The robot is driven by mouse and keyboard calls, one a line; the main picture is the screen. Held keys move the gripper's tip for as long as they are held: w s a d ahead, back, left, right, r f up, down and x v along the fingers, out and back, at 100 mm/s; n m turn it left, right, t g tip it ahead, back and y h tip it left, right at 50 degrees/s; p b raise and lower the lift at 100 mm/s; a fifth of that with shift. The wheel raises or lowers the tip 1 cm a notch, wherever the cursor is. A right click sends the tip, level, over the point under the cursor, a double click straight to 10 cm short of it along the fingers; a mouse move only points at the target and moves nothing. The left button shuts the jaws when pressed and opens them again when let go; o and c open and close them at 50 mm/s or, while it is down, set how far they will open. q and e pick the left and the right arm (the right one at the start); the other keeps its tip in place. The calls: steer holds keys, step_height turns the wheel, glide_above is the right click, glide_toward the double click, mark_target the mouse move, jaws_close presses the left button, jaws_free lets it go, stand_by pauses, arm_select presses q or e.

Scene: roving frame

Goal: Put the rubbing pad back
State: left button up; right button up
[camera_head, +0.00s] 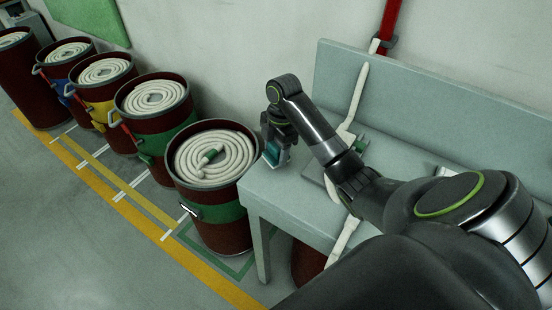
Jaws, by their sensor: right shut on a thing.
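My right gripper (277,146) is over the left end of the pale grey-blue bench (270,190), close to the nearest can. It is shut on a small teal block (275,155), which looks like the rubbing pad. The block is at or just above the bench top; I cannot tell whether it touches. The fingers and wrist hide part of it. My left gripper is not in view.
Several dark red cans of coiled white rope stand left along the wall; the nearest can (213,201) has a green band. A white strand (357,95) crosses the bench by a green part (360,144). Floor at left is clear.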

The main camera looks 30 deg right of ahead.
steer(key=shift+f, duration=0.9)
steer(key=o, duration=1)
steer(key=shift+f, duration=0.2)
